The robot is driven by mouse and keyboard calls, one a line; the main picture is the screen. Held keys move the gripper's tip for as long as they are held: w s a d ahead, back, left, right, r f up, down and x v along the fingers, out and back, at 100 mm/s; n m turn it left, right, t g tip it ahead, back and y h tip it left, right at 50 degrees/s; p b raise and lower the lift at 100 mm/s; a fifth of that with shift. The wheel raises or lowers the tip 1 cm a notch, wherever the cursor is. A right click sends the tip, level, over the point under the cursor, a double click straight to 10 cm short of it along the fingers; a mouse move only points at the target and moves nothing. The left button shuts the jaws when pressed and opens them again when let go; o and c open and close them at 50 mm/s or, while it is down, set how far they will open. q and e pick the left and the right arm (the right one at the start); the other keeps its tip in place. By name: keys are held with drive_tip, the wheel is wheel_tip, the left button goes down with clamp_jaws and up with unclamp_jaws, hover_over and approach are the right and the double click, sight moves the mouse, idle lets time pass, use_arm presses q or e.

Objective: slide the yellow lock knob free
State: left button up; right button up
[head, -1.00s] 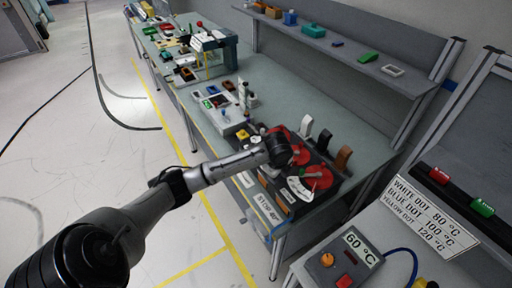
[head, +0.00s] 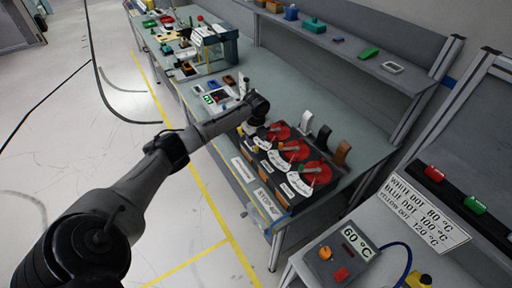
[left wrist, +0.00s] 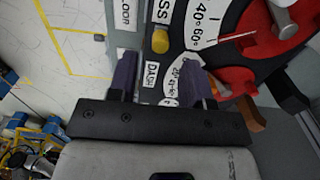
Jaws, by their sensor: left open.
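The yellow lock knob (left wrist: 161,40) shows in the left wrist view as a short yellow cylinder on the dark panel, beside a white dial scale. My left gripper (left wrist: 163,72) is open, with its two purple fingers pointing toward the panel. The knob lies just beyond the fingertips, between their lines, and nothing is held. In the head view my left gripper (head: 257,108) is over the far end of the dashboard module (head: 267,176), by the farthest red dial (head: 278,132). I cannot tell the gap between fingers and panel. My right gripper is not in view.
Two more red dials (head: 316,173) with grey levers lie nearer on the module. White, black and brown upright paddles (head: 342,152) stand along its back. A grey display box (head: 342,253) reads 60 °C at the front. The bench behind the paddles is clear.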

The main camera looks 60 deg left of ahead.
sight(256, 147)
use_arm(q)
drive_tip(key=shift+f, duration=2.6)
clamp_jaws()
